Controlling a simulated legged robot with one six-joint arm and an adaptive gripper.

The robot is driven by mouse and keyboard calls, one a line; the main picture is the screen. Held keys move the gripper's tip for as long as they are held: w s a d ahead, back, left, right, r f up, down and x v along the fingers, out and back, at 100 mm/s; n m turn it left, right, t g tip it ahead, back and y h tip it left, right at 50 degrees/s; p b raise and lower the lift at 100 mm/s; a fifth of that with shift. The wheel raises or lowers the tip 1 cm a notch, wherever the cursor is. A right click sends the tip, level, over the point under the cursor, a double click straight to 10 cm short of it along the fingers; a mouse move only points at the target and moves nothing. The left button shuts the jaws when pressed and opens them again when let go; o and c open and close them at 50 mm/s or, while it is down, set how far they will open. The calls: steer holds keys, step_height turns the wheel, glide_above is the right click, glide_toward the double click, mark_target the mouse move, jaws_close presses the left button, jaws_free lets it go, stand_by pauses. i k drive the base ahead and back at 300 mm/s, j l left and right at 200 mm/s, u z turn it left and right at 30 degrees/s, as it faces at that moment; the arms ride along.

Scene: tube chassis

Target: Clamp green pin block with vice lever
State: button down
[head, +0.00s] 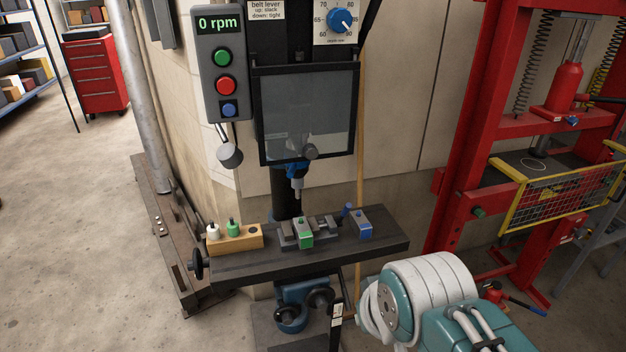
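The green block (304,232) sits at the grey vice (287,241) in the middle of the dark drill-press table. The vice jaws are small here, and I cannot tell whether they touch the block. A small blue handle (347,210), perhaps the vice lever, stands up at the vice's right end. A wooden holder (235,242) at the left carries a white-topped pin (213,231) and a green pin (233,228). My teal and white arm shows at the lower right, but my gripper's fingers are not in view.
The control box (222,75) reads 0 rpm. A red press frame (470,120) with a yellow mesh guard (565,195) stands right. The table's front strip (320,262) is bare.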

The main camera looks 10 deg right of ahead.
mark_target(338, 221)
steer(key=k+l, duration=0.35)
steer(key=k, duration=0.2)
steer(key=k+l, duration=0.4)
steer(key=i, duration=0.7)
steer(key=j+u, duration=0.05)
